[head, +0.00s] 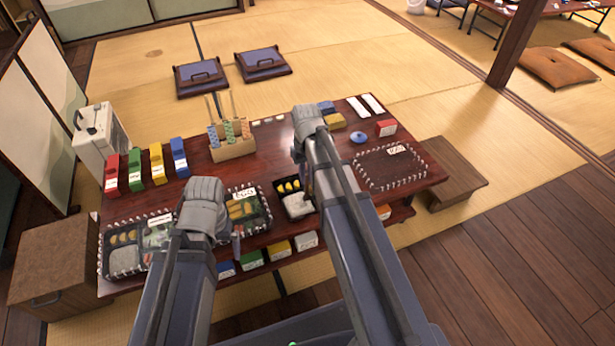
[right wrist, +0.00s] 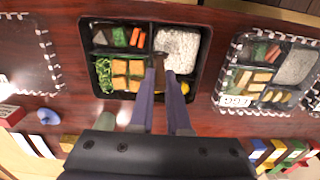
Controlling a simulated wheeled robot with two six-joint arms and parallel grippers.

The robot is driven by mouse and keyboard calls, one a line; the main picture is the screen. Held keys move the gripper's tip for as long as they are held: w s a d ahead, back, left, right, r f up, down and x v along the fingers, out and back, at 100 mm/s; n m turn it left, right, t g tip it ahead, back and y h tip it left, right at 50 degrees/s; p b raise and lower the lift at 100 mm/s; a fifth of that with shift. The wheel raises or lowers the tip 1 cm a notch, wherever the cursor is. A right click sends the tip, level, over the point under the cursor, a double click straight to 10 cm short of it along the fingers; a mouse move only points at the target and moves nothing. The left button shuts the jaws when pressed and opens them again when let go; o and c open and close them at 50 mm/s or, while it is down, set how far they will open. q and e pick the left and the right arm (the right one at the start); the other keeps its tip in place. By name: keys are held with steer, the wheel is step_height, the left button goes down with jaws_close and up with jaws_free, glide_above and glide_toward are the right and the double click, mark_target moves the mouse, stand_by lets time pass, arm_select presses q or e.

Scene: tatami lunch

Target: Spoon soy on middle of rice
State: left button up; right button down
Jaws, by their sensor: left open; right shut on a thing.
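The middle lunch box (right wrist: 86,62) is black and divided, below my right gripper. White rice (right wrist: 178,45) fills its upper right part in the right wrist view; in the head view the rice (head: 298,208) shows beside my right arm. My right gripper (right wrist: 162,82) is shut on a small dark thing, probably the spoon (right wrist: 159,60), whose tip appears over the rice's lower left corner. Whether it carries soy, or touches the rice, I cannot tell. My left gripper (head: 236,243) is open, low over the table's near left part, mostly hidden by its wrist.
Red, green, yellow and blue holders (head: 157,162) and a wooden rack (head: 232,146) stand at the back. A blue round thing (head: 358,137) lies near the bare bordered mat (head: 385,172) at right.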

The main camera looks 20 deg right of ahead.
steer(key=shift+a, duration=0.1)
steer(key=shift+s+a, duration=0.15)
steer(key=shift+a, duration=0.85)
steer(key=shift+a, duration=0.15)
steer(key=shift+a, duration=0.95)
steer(key=shift+a, duration=0.1)
steer(key=shift+s+a, duration=0.1)
steer(key=shift+a, duration=0.8)
steer(key=shift+w, duration=0.3)
steer(key=shift+w, duration=0.15)
